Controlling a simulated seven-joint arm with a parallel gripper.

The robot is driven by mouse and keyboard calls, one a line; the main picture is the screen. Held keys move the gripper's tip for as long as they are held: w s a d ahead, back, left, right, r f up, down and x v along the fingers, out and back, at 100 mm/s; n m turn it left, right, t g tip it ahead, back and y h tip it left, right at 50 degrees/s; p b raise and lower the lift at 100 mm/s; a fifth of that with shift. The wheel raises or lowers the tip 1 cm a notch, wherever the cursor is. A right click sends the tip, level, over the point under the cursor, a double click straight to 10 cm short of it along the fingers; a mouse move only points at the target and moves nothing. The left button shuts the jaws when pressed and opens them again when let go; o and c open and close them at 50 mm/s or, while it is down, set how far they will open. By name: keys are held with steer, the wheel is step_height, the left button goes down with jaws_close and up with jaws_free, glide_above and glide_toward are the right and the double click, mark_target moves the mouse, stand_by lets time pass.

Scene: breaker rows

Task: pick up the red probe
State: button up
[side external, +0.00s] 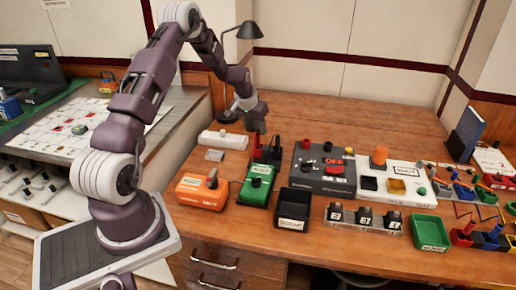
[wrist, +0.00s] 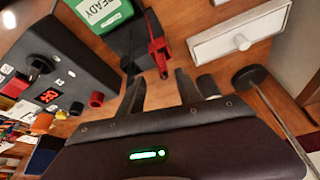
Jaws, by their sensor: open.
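The red probe (wrist: 157,46) stands in a black holder (wrist: 120,42), just beyond my fingertips in the wrist view. In the side view my gripper (side external: 261,130) is above the back of the holder, pointing down.
A green READY box (wrist: 100,12) and a dark panel with an OFF display (side external: 326,166) are close by. A white box with a knob (wrist: 240,38) is on the other side. A lamp (side external: 243,32) stands behind. The wooden table (side external: 330,120) is clear behind the panel.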

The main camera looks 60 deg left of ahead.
mark_target(257, 133)
steer(key=x, duration=0.6)
steer(key=shift+a+f, duration=0.2)
steer(key=shift+a, duration=0.2)
jaws_close()
stand_by(0.9)
